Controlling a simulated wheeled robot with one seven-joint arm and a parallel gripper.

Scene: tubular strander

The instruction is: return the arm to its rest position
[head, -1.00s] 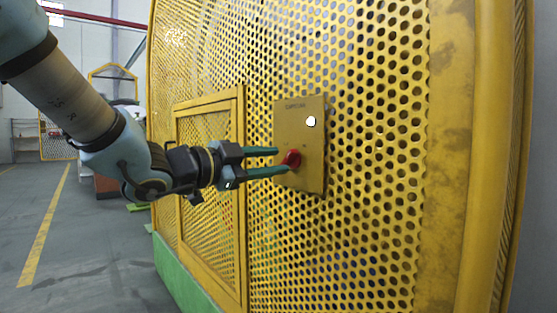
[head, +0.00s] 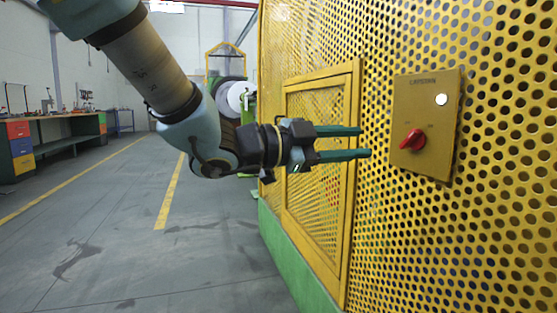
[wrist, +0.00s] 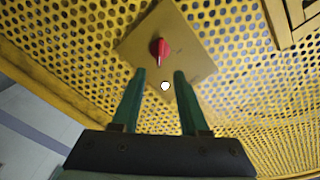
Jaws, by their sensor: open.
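My gripper (head: 364,143) is open and empty, its two green fingers apart and pointing right toward the yellow control plate (head: 447,130). In the head view a clear gap lies between the fingertips and the plate. The plate carries a red rotary knob (head: 412,140) and a white round light or button (head: 441,99). In the wrist view my gripper (wrist: 158,75) has the red knob (wrist: 159,50) beyond and between its fingertips, not touching it. My arm is stretched out from the upper left of the head view.
The yellow perforated guard (head: 500,215) with a framed mesh door (head: 318,165) stands close on the right, above a green base (head: 290,262). Open grey floor (head: 130,260) lies to the left. A workbench with coloured drawers (head: 20,148) stands at the far left.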

